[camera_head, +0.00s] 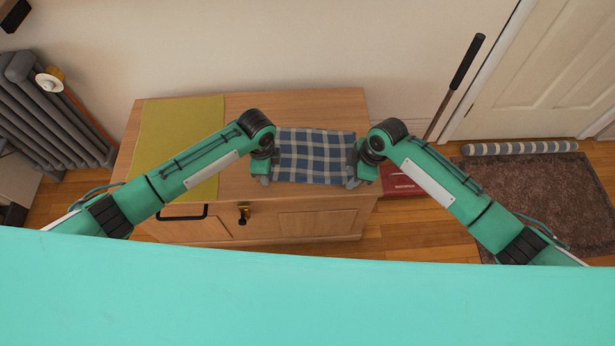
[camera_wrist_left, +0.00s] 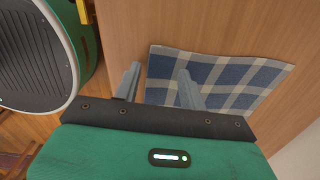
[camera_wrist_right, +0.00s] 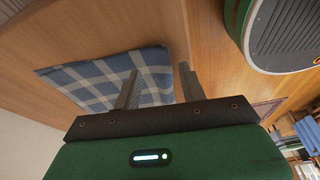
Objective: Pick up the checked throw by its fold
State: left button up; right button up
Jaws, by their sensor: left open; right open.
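The blue, grey and white checked throw (camera_head: 314,155) lies folded and flat on the right part of a wooden chest top (camera_head: 240,108). My left gripper (camera_head: 267,178) is open at the throw's left edge. In the left wrist view its fingers (camera_wrist_left: 158,82) lie either side of the edge of the throw (camera_wrist_left: 225,78). My right gripper (camera_head: 354,180) is open at the throw's right edge. In the right wrist view its fingers (camera_wrist_right: 158,84) also lie either side of the edge of the throw (camera_wrist_right: 105,82). I cannot tell whether any finger touches the cloth.
A yellow-green runner (camera_head: 180,125) covers the chest's left part. The chest front has a latch (camera_head: 244,214) and a dark handle (camera_head: 184,214). A red object (camera_head: 402,183) is right of the chest. A grey radiator (camera_head: 50,115) stands left, and a brown mat (camera_head: 535,190) lies right.

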pick_arm(q)
jog(key=shift+f+b, duration=0.35)
jog(key=shift+f, duration=0.05)
pick_arm(e)
jog(key=shift+f, duration=0.45)
jog(key=shift+f, duration=0.2)
pick_arm(q)
jog(key=shift+s, duration=0.1)
grip_shut()
pick_arm(e)
grip_shut()
pick_arm(q)
jog(key=shift+r, duration=0.1)
